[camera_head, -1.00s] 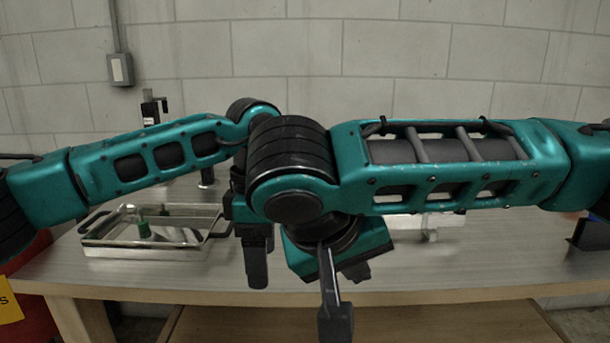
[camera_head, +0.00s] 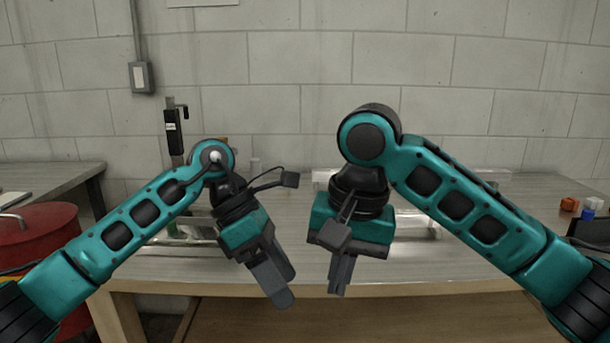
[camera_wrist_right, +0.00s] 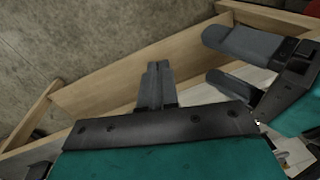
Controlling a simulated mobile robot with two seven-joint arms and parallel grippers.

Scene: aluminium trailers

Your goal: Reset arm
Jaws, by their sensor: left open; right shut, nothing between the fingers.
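My left gripper (camera_head: 280,285) hangs down in front of the table in the head view. Its two grey fingers are apart, with nothing between them. My right gripper (camera_head: 338,290) hangs to its right, pointing down, with its fingers together and empty. In the right wrist view, the right gripper's fingers (camera_wrist_right: 157,85) show closed side by side. The left gripper's fingers (camera_wrist_right: 235,62) show at the upper right there, spread apart. The two grippers are close but apart in the head view.
The wooden table (camera_head: 470,265) lies behind and below the grippers. A metal tray lies mostly hidden behind my left arm. A clear and metal fixture (camera_head: 430,215) stands behind the right gripper. A red drum (camera_head: 40,235) is at left. Small coloured pieces (camera_head: 590,207) lie at right.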

